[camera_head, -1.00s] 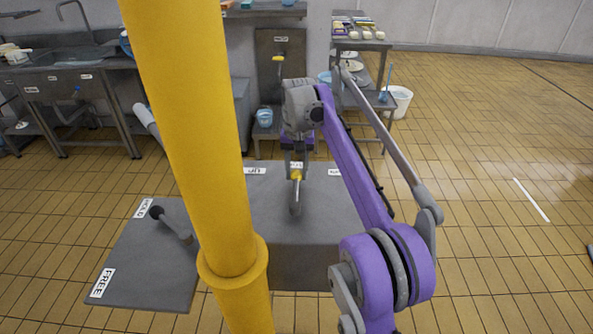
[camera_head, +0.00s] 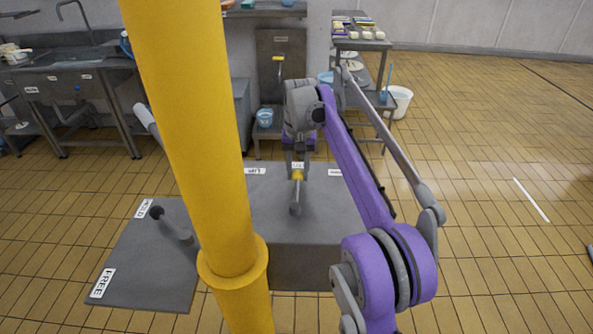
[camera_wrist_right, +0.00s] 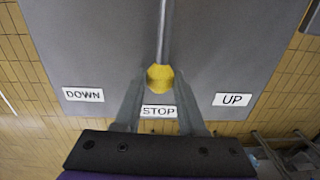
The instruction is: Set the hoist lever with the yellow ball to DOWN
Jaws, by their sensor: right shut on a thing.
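The hoist lever (camera_head: 295,203) has a grey rod and a yellow ball (camera_head: 297,175), and rises from a grey panel (camera_head: 305,245). In the right wrist view the ball (camera_wrist_right: 160,77) lines up with the STOP label (camera_wrist_right: 159,112), with the DOWN label (camera_wrist_right: 83,94) to the left and the UP label (camera_wrist_right: 232,99) to the right. My right gripper (camera_head: 298,168) is shut on the ball, with one finger on each side in the wrist view. My left gripper is not in view.
A thick yellow post (camera_head: 200,150) stands in front and hides part of the panels. Left of it, a second lever (camera_head: 172,222) with a dark ball stands on a panel with a FREE label (camera_head: 102,283).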

